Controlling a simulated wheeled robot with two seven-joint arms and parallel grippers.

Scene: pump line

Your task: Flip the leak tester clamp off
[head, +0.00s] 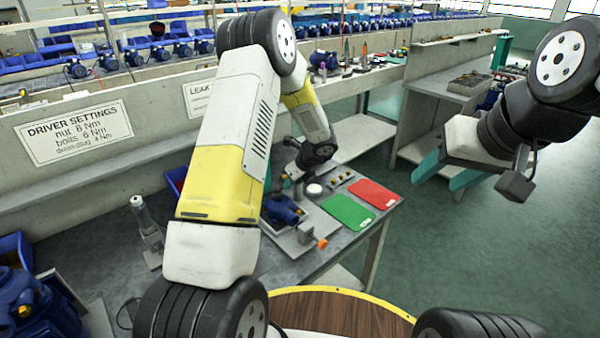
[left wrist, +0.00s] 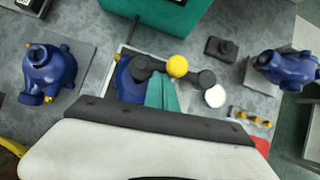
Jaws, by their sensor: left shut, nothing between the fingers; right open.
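The leak tester is a teal box (left wrist: 165,14) at the top of the left wrist view. Its clamp (left wrist: 150,66) shows as a dark bar with rounded ends beside a yellow ball knob (left wrist: 178,66). A blue pump (left wrist: 125,80) lies under the clamp, partly hidden by my gripper; it also shows in the head view (head: 283,210). My left gripper (left wrist: 160,92) is shut and empty, its teal fingertips close to the clamp bar just below the yellow knob; I cannot tell whether they touch. My right gripper (head: 447,172) is open and empty in the air, far right of the bench.
A green mat (head: 347,212) and a red mat (head: 375,193) lie on the bench right of the pump. Other blue pumps stand at the left (left wrist: 48,75) and right (left wrist: 288,66). A white disc (left wrist: 215,96) and small brass parts (left wrist: 245,116) lie near the clamp.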

